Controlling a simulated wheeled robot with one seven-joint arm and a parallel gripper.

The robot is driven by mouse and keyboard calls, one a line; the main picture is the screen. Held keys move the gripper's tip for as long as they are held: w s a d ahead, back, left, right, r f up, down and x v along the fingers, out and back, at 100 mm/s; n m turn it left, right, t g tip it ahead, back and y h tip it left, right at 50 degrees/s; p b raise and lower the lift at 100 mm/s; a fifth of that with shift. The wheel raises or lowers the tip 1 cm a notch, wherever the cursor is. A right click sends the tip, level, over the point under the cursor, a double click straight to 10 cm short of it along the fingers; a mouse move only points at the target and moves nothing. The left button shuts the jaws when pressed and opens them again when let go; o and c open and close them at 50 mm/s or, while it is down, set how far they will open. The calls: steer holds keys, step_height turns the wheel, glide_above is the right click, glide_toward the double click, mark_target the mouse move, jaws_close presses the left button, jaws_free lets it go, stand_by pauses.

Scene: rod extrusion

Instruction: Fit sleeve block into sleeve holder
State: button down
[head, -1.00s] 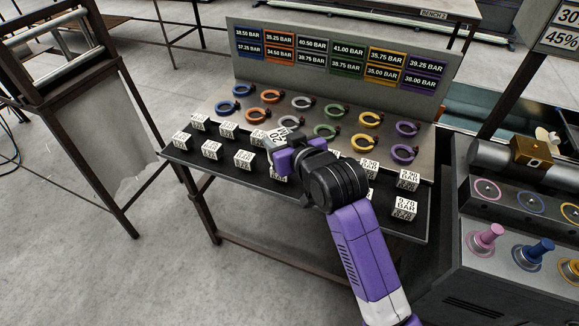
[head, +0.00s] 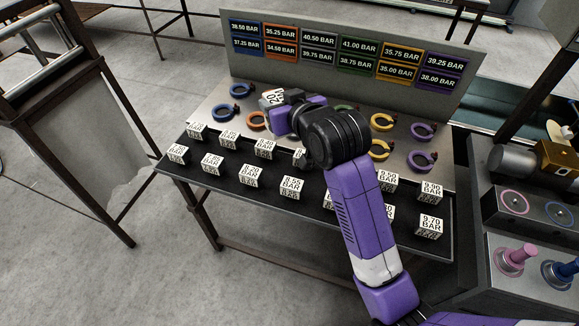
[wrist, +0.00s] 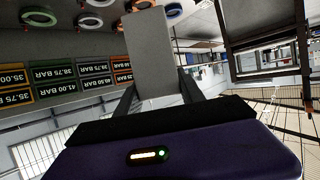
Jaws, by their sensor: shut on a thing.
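My gripper (head: 276,112) is shut on a white sleeve block (head: 272,97) with black print, partly readable as "20". It holds the block over the rear part of the table, among the ring clamps. In the wrist view the held block (wrist: 150,52) shows a plain grey face between the two dark fingers. Ring-shaped holders stand in coloured pairs: blue (head: 222,115), orange (head: 257,120), yellow (head: 380,149) and purple (head: 422,161) are in view. My arm hides the white ones and part of the green in the head view. I cannot tell whether the block touches a ring.
Several white labelled blocks (head: 250,175) stand in two rows on the black front strip (head: 320,209). A back panel (head: 474,55) carries coloured pressure signs (head: 281,50). A machine with pink and blue knobs (head: 515,257) stands right; a dark frame (head: 107,140) stands left.

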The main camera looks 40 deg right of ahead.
steer(key=shift+w+d+f, duration=0.1)
steer(key=shift+w+f, duration=0.1)
steer(key=shift+f, duration=3.1)
steer(key=shift+w+a+f, duration=0.1)
steer(key=shift+w+f, duration=0.1)
steer(key=shift+f, duration=3.1)
steer(key=shift+w+d+f, duration=0.1)
steer(key=shift+w+f, duration=0.1)
steer(key=shift+f, duration=3.1)
steer(key=shift+f, duration=0.2)
steer(key=c, duration=0.7)
jaws_free()
steer(key=shift+r, duration=0.15)
steer(key=v, duration=1.2)
steer(key=shift+r, duration=0.1)
